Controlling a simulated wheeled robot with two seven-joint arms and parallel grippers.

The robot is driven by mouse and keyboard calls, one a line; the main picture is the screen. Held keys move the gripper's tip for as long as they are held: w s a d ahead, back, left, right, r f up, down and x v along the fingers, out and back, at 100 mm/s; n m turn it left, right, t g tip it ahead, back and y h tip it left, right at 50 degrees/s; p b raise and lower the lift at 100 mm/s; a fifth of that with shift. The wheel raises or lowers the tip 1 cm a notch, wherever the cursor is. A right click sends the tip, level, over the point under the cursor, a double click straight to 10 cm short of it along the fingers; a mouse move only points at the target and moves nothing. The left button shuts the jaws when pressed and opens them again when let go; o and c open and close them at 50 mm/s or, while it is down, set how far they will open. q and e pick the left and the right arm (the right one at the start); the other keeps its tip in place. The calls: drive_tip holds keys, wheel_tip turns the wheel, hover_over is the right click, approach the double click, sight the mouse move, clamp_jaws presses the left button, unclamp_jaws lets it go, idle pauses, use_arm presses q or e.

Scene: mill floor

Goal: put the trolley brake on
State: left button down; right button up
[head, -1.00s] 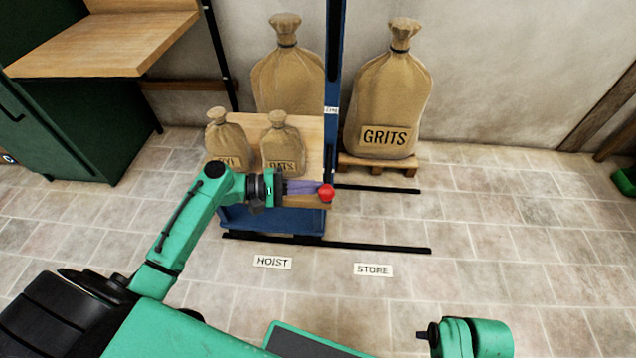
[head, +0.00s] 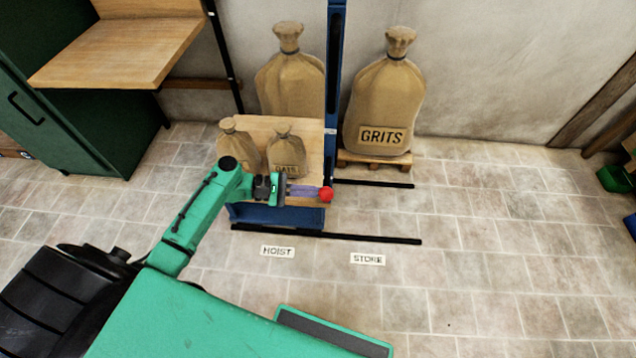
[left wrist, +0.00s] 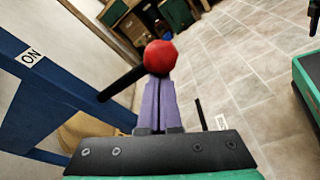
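A red knob (head: 326,194) sits at the front of the blue-framed hoist, beside the wooden platform (head: 310,205). In the left wrist view, the knob (left wrist: 160,57) is on the end of a black lever (left wrist: 120,84) that runs left toward the blue frame (left wrist: 55,85). A white ON label (left wrist: 31,57) is on that frame. My left gripper (head: 318,191) points right, with its purple fingers together and their tips at the knob. I see no gap between the fingers; the knob hides the tips, so I cannot tell the exact contact. My right gripper is out of view.
Two small sacks (head: 288,155) stand on the platform. A GRITS sack (head: 383,95) stands on a pallet (head: 375,159) behind right. Black floor rails (head: 370,239) lie by the HOIST (head: 277,251) and STORE (head: 367,259) labels. A green cabinet (head: 65,125) is at left.

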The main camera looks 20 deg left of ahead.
use_arm(q)
drive_tip(key=shift+w+r+n+g+p, duration=0.1)
drive_tip(key=shift+r+n+g+p, duration=0.2)
drive_tip(key=shift+r+n+p, duration=1.25)
drive_tip(key=shift+w+r+n+g+p, duration=0.1)
drive_tip(key=shift+r+n+g+p, duration=0.2)
drive_tip(key=shift+r+p, duration=1.4)
use_arm(e)
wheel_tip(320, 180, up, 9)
drive_tip(key=p, duration=0.1)
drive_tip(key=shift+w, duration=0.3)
use_arm(q)
drive_tip(key=shift+f, duration=0.65)
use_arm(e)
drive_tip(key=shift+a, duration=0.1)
